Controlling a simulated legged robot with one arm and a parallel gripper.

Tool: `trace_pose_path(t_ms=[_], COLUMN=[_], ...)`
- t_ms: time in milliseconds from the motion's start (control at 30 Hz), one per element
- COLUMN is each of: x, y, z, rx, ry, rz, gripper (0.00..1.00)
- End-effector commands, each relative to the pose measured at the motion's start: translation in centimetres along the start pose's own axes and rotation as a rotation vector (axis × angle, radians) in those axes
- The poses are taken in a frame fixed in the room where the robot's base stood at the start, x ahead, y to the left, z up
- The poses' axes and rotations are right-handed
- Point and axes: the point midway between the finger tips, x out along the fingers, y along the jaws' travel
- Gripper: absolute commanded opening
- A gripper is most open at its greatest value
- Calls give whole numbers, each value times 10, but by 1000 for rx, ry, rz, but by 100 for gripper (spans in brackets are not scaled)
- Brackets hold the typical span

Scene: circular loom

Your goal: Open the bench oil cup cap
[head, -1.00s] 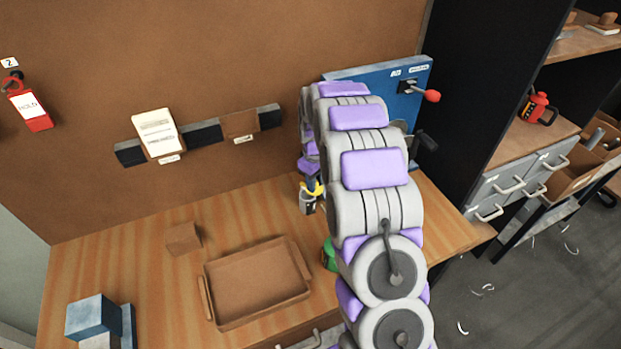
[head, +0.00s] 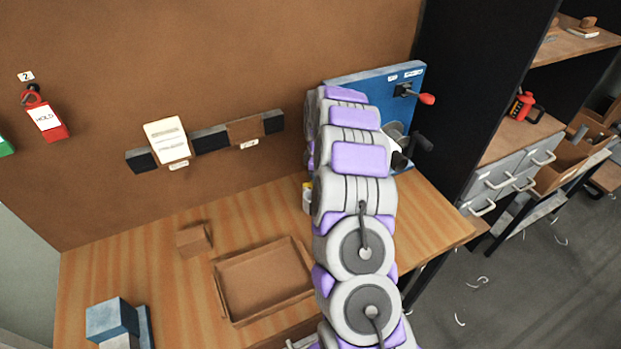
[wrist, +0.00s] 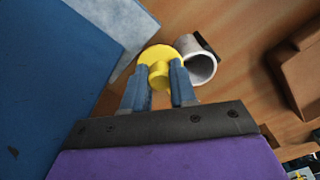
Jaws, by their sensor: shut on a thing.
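In the wrist view, my gripper (wrist: 157,78) has its two blue-grey fingers shut on the yellow cap (wrist: 160,57), a round disc with a knob. The grey oil cup (wrist: 203,66) is right beside the cap, with its round mouth uncovered in this view. I cannot tell whether cap and cup still touch. In the head view, a sliver of the cup (head: 307,199) shows at the left edge of my arm. My arm hides the gripper and most of the cup there.
A blue panel (head: 372,78) with a red-knobbed lever stands behind my arm. A brown tray (head: 222,295), a small brown block (head: 194,239) and a blue block (head: 110,318) are on the wooden bench (head: 150,250). The bench's left part has free room.

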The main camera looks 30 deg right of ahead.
Motion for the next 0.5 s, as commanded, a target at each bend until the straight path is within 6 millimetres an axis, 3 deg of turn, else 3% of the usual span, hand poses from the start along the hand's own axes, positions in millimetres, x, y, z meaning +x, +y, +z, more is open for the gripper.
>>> trace_pose_path(t_ms=[267,300,500], x=[0,0,0], y=[0,0,0], z=[0,0,0], rx=[1,1,1], ry=[1,1,0], rz=[0,0,-1], gripper=[0,28,47])
